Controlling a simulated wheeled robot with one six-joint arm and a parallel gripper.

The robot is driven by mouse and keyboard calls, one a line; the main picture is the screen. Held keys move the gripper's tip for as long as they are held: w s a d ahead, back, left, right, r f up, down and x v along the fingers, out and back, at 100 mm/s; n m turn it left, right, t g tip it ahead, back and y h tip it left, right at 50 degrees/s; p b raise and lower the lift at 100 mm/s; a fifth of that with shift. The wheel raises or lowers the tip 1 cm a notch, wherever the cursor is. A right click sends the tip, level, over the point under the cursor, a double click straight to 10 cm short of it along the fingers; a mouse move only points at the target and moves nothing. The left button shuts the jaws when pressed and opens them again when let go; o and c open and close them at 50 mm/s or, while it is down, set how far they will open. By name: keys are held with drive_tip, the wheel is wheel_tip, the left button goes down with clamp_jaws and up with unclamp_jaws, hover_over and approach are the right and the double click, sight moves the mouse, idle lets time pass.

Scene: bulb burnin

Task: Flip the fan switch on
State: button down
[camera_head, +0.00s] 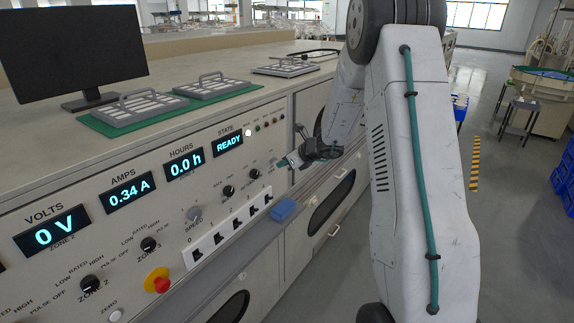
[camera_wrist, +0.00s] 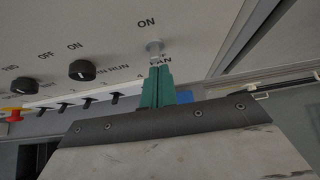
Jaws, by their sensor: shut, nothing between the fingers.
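My gripper (camera_wrist: 158,88) is shut, with its green fingers together and empty. In the wrist view its fingertips are just below a small metal toggle, the fan switch (camera_wrist: 154,48), on the panel. An "ON" label stands above the switch, and a partly covered label ending in "AN" is at the fingertips. I cannot tell whether the fingers touch the lever or which way it is set. In the head view my gripper (camera_head: 283,163) is at the right end of the console's front panel (camera_head: 130,225); the fan switch is hard to make out there.
Black rotary knobs (camera_wrist: 82,70) and a row of small black switches (camera_head: 233,222) are left of my gripper. A red and yellow emergency button (camera_head: 158,281) is further left. A blue block (camera_head: 284,209) sits on the ledge below. Displays read READY, 0.0 h, 0.34 A and 0 V.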

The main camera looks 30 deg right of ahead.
drive_tip(key=shift+r, duration=0.9)
drive_tip(key=shift+w+r, duration=0.1)
drive_tip(key=r+v, duration=0.1)
drive_tip(key=v, duration=0.8)
drive_tip(key=shift+r, duration=0.15)
drive_tip(key=shift+w+a, duration=0.1)
